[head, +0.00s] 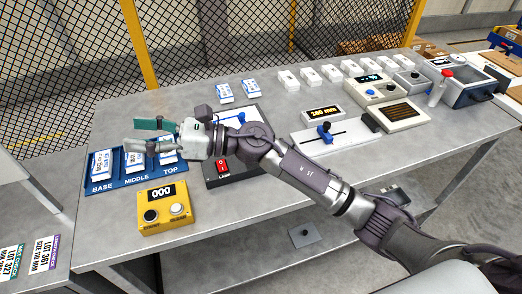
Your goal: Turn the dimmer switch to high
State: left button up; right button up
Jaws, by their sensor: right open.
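My right gripper (140,136) reaches in from the right, over the blue tray at the table's left. Its fingers are apart, with no object visible between them. No control is clearly labelled as a dimmer. A dark panel with a red rocker switch (222,165) lies partly under my right arm, and its lettering looks like LAMP. A blue knob (241,117) shows on a white plate just behind the wrist. A grey box with a dark blue knob (414,75) stands at the back right. My left gripper is not in view.
The blue tray (122,183) holds white cards above BASE, MIDDLE and TOP. A yellow counter box (165,207) reads 000 in front. A blue slider (325,131) sits before a "mm" display (322,113). Several white blocks line the back. The table's front middle is clear.

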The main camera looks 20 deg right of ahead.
jog(key=w+d+f+n+g+h, duration=0.3)
jog(key=d+f+n+g+h, duration=0.25)
jog(key=f+n+h, duration=0.5)
jog(key=w+d+r+n+h, duration=0.1)
jog(key=w+d+h, duration=0.15)
jog(key=d, duration=0.45)
jog(key=w+d+r+n+t+h, duration=0.1)
jog(key=d+h, duration=0.3)
jog(key=d, duration=0.3)
jog(key=w+d+r+n+h, duration=0.1)
jog(key=w+d+h, duration=0.15)
jog(key=d, duration=0.35)
jog(key=shift+h, duration=0.25)
jog(key=f+p, duration=0.4)
jog(key=f, duration=1)
jog(key=shift+s, duration=0.2)
grip_shut()
